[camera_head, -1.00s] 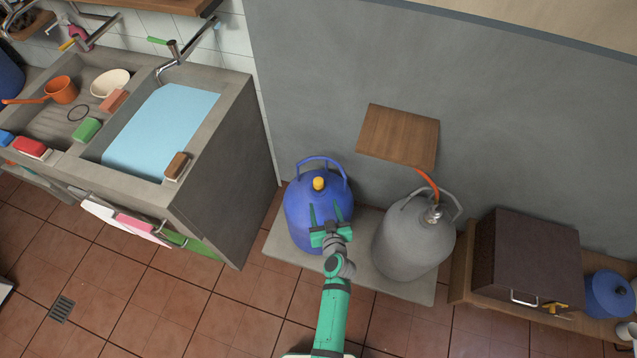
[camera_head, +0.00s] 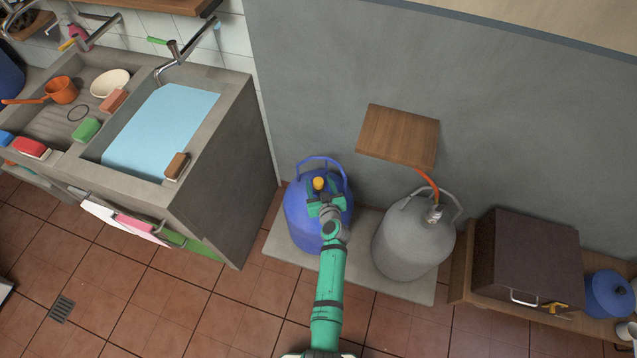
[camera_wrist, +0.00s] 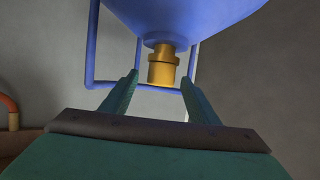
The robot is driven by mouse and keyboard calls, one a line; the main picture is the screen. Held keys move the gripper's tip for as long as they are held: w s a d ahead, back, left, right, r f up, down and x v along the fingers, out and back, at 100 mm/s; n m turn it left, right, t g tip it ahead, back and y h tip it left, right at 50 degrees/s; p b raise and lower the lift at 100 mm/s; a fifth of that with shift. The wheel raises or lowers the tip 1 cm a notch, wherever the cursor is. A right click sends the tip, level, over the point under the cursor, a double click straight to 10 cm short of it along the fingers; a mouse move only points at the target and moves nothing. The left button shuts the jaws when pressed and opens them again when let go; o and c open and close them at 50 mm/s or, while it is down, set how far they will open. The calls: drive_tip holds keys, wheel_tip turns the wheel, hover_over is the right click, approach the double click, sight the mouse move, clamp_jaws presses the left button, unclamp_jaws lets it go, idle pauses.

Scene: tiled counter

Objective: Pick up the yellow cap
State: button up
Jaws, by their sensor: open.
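The yellow cap (camera_head: 319,183) sits on top of the blue gas cylinder (camera_head: 303,222), below its handle. In the wrist view the yellow cap (camera_wrist: 162,66) appears ahead, between and a little beyond my two green fingertips. The blue cylinder (camera_wrist: 185,15) fills the top of that view, with its handle frame (camera_wrist: 91,55) around the cap. My gripper (camera_wrist: 161,80) is open and empty, its fingers on either side of the line to the cap. In the head view my gripper (camera_head: 319,191) is over the cylinder's top, right at the cap; contact cannot be told.
A grey gas cylinder (camera_head: 405,245) with an orange hose (camera_head: 428,182) stands to the right on the same slab (camera_head: 368,222). A wooden shelf (camera_head: 398,135) juts from the wall above. A concrete sink (camera_head: 225,150) is at left.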

drive_tip(key=shift+x, duration=1.3)
drive_tip(key=shift+c, duration=0.3)
drive_tip(key=c, duration=1.1)
drive_tip(key=shift+o, duration=0.2)
drive_tip(key=shift+r, duration=0.15)
